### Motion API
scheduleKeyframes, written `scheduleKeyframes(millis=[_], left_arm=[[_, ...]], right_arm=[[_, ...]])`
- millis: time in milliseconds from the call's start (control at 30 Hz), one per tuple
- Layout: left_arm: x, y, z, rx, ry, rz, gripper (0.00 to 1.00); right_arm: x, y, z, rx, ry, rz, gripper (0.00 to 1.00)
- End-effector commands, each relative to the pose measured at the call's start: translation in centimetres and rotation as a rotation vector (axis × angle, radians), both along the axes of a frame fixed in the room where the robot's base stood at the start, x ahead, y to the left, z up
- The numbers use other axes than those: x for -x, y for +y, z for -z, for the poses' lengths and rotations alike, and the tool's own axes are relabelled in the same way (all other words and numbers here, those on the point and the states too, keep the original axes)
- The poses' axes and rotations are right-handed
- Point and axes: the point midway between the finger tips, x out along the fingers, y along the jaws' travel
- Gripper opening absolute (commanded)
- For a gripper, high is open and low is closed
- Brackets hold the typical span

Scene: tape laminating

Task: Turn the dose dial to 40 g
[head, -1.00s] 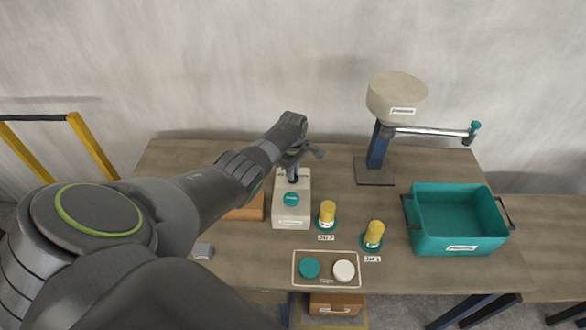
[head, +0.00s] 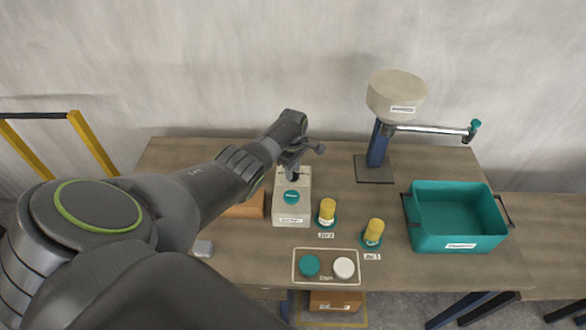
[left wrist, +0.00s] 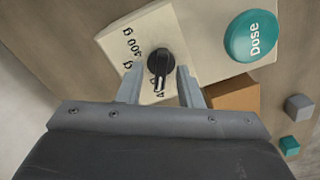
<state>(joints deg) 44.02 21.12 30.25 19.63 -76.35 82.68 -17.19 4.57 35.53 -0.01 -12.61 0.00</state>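The dose dial (left wrist: 160,64) is a small black knob on a cream dispenser panel (left wrist: 195,40). A white mark on the knob points down in the left wrist view, toward a partly hidden label that starts with a 4. Labels ending in "00 g" stand to its left. My left gripper (left wrist: 160,75) is open, with one finger on each side of the knob and small gaps visible. In the head view my left gripper (head: 293,172) is over the back of the dispenser (head: 291,210), and hides the dial. My right gripper is not in view.
A teal Dose button (left wrist: 251,36) sits on the same panel. Two yellow-topped pieces (head: 327,210) (head: 373,232) stand to the right. A tray (head: 327,279) with a teal and a white disc lies in front. A teal bin (head: 460,244) and a post-mounted hopper (head: 397,95) are further right.

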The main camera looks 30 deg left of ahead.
Motion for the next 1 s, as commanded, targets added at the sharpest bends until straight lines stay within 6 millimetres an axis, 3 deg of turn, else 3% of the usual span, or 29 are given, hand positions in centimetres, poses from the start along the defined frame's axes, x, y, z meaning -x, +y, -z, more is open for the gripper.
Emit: scheduleKeyframes(millis=[233, 367, 667, 1000], left_arm=[[0.0, -0.1, -0.2, 0.001, 0.001, 0.001, 0.33], [0.0, 0.0, -1.2, 0.001, 0.000, 0.001, 0.33], [0.0, 0.0, -5.7, 0.001, -0.002, 0.001, 0.33], [0.0, 0.0, -11.9, -0.001, -0.003, 0.002, 0.33]], right_arm=[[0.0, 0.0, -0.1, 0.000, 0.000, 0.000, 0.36], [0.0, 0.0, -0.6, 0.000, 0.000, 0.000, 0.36], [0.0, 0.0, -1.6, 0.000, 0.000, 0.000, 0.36], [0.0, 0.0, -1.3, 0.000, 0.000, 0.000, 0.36]])
